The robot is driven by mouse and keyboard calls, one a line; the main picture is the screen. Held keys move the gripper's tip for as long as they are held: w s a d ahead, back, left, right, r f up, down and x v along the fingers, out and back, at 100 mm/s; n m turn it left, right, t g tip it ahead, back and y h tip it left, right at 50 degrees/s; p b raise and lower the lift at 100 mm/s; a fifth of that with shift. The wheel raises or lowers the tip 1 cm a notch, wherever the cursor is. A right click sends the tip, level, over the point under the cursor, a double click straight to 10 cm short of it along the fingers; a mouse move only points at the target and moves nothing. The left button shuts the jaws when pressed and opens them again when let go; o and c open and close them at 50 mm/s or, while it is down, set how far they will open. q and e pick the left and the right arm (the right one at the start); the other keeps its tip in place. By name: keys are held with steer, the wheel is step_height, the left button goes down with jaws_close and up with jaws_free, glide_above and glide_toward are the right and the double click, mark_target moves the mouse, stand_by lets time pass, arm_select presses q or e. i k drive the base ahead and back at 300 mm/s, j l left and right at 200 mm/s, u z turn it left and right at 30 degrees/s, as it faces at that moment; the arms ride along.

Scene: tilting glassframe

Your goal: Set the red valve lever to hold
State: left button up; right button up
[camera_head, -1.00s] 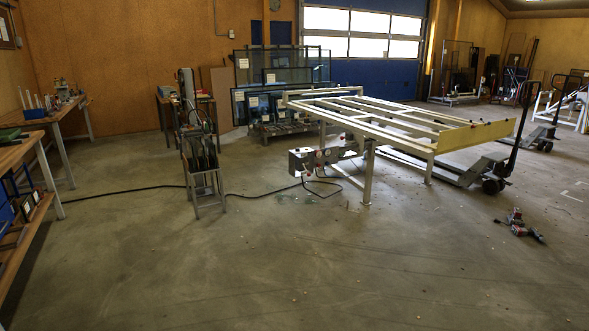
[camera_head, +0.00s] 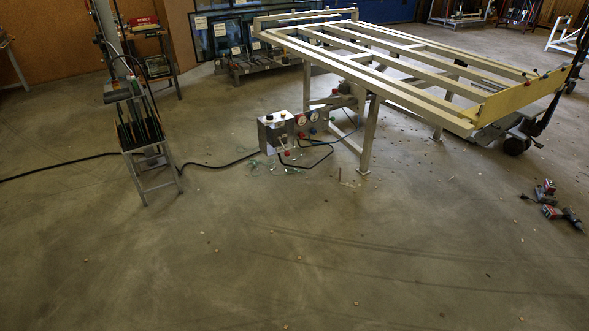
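A grey control box (camera_head: 272,133) with gauges and a small panel (camera_head: 311,125) sits under the near left side of the cream tilting frame (camera_head: 372,74). Small red parts show on the box, one near its top (camera_head: 284,115) and one low on its front (camera_head: 283,151). They are too small to tell which is the valve lever or how it is set. Neither of my grippers is in view, and the box stands well ahead of me.
A rack of dark sheets (camera_head: 138,127) stands left of the box. A black cable (camera_head: 215,165) crosses the floor between them. Cordless tools (camera_head: 550,203) lie on the floor at right. A pallet truck (camera_head: 515,135) is under the frame's right end.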

mark_target(287, 153)
steer(key=i+u, duration=0.1)
steer(key=i, duration=0.3)
steer(key=i+l, duration=1.2)
steer(key=k+l+z, duration=0.05)
